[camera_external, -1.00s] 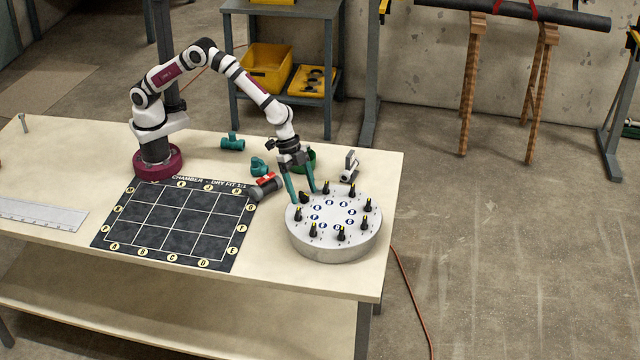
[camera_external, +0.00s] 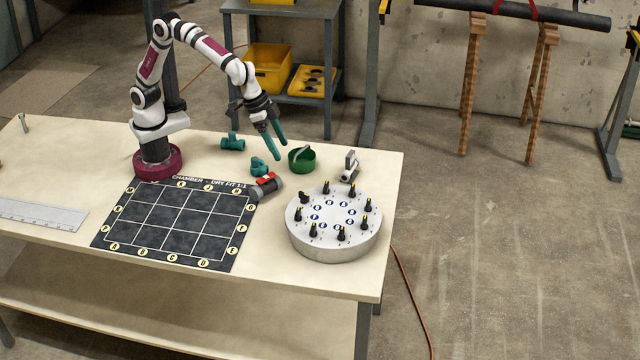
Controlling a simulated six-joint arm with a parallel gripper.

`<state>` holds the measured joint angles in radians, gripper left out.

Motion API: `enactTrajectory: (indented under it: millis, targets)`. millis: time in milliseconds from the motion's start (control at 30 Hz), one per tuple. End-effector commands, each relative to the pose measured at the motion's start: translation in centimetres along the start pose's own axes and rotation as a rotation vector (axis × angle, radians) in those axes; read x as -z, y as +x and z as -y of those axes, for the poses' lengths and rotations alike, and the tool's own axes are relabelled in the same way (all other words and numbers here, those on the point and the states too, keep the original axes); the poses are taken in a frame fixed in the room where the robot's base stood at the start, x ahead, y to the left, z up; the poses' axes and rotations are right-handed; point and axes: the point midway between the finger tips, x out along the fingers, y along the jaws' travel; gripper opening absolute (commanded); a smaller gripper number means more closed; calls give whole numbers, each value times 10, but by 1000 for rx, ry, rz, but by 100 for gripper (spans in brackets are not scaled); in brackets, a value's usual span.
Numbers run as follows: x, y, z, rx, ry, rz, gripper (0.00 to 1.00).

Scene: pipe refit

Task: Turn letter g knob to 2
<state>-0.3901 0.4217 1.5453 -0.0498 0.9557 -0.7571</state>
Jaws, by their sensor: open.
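A round silver dial base (camera_external: 334,250) stands at the right of the table. Several black knobs with yellow marks ring its top, with blue lettered discs inside the ring. The letters are too small to read, so I cannot tell which knob is g. One knob (camera_external: 304,197) at the back left looks turned differently from the others, its pointer sideways. My gripper (camera_external: 278,148), with teal fingers, is open and empty. It is raised above the table, behind and left of the dial base, touching no knob.
A black grid mat (camera_external: 172,222) lies left of the dial base. A ruler (camera_external: 42,214) lies far left.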

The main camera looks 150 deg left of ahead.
Motion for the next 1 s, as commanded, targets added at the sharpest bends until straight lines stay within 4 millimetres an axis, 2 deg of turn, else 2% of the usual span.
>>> enactTrajectory:
  millis: [267, 600, 800, 1000]
  targets:
    - [-65, -45, -5, -4, 249, 69, 76]
    - [-150, -88, 7, -17, 557, 152, 76]
    - [-196, -105, 21, -27, 726, 196, 76]
    - [-221, -112, 31, -35, 820, 221, 76]
